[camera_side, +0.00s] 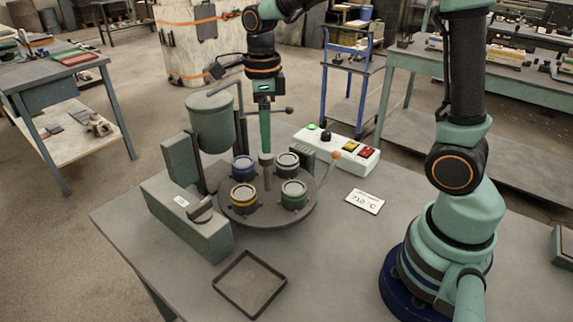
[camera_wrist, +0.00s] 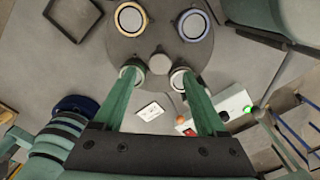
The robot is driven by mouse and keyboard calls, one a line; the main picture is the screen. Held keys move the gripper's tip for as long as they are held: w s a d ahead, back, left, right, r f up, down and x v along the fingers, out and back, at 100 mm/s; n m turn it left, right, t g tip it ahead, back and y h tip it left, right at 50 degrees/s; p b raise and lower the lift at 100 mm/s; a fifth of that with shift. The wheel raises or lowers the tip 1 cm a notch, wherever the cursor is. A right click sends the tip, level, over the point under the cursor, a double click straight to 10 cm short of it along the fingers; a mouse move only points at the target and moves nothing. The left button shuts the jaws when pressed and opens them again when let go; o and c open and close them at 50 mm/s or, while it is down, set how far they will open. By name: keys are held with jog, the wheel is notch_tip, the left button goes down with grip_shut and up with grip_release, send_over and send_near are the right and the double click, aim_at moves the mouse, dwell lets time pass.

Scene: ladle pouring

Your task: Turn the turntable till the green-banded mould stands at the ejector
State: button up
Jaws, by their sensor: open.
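The round grey turntable (camera_side: 268,217) carries several moulds around a central post (camera_side: 266,172). The green-banded mould (camera_side: 293,195) is at its front right in the side view. The yellow-banded mould (camera_side: 243,198) is front left, the blue-banded one (camera_side: 243,167) back left and a plain grey one (camera_side: 287,163) back right. A long grey block with a dark rounded part (camera_side: 188,218), seemingly the ejector, stands at the left, nearest the yellow-banded mould. My gripper (camera_side: 265,151) is open, pointing down over the post. In the wrist view its fingers (camera_wrist: 156,74) spread on either side of the hub, partly covering two moulds.
A rod with an orange knob (camera_side: 336,155) rises at the turntable's right edge. A grey vessel (camera_side: 211,122) stands behind left. A white control box (camera_side: 340,150) and a temperature card (camera_side: 365,201) lie right. An empty square tray (camera_side: 222,287) lies in front.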

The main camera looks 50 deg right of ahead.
notch_tip(320, 180, up, 7)
dwell(0.3)
jog(key=shift+r, duration=0.1)
jog(key=s+n+t, duration=0.2)
jog(key=s+n, duration=0.3)
jog(key=n, duration=0.8)
jog(key=s+d+f+n+t, duration=0.1)
jog(key=s+n+t, duration=0.2)
jog(key=n, duration=1.1)
jog(key=shift+s+t, duration=0.3)
jog(key=shift+s, duration=0.7)
